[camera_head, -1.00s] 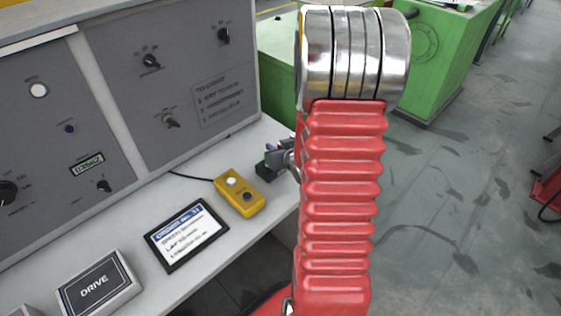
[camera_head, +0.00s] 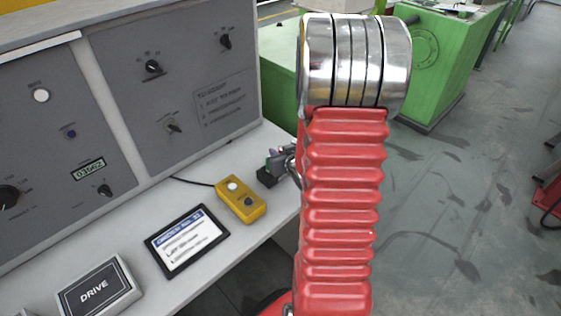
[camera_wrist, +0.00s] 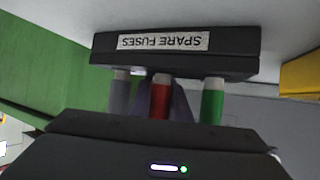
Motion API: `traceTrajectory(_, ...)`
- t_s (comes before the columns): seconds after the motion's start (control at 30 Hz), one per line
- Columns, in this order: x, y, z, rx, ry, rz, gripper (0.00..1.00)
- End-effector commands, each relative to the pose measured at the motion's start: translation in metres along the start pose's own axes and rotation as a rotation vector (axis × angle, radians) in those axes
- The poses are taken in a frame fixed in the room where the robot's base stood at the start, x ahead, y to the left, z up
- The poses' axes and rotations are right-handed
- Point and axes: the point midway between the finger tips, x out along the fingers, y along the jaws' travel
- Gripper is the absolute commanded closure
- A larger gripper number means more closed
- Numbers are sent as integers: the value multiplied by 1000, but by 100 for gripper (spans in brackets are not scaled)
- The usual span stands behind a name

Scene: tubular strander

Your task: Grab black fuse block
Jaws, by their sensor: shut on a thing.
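The black fuse block (camera_wrist: 215,62) is upside down in the wrist view, with a white "SPARE FUSES" label. A grey fuse (camera_wrist: 120,95), a red fuse (camera_wrist: 160,98) and a green fuse (camera_wrist: 211,100) stand out of it towards my gripper. My gripper (camera_wrist: 178,100) is shut on the block at its middle, with its purple-grey fingers by the red fuse, partly hidden behind it. In the head view the block (camera_head: 267,178) shows small at the console desk's right edge, and my red arm hides most of my gripper. The block appears to rest on the desk.
A tablet (camera_head: 187,240) and a DRIVE box (camera_head: 98,289) lie farther left on the desk (camera_head: 150,210). The grey control panel (camera_head: 170,80) rises behind. Green machinery (camera_head: 425,60) stands beyond; open floor is right.

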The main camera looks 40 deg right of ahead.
Motion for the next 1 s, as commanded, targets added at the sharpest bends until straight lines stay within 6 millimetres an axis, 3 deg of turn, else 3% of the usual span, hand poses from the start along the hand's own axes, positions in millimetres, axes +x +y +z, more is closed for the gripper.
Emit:
traceTrajectory(0.27,-5,0,-11,-1,4,0,100)
traceTrajectory(0.8,-39,1,-73,-2,6,2,100)
traceTrajectory(1.0,-47,1,-86,0,2,2,100)
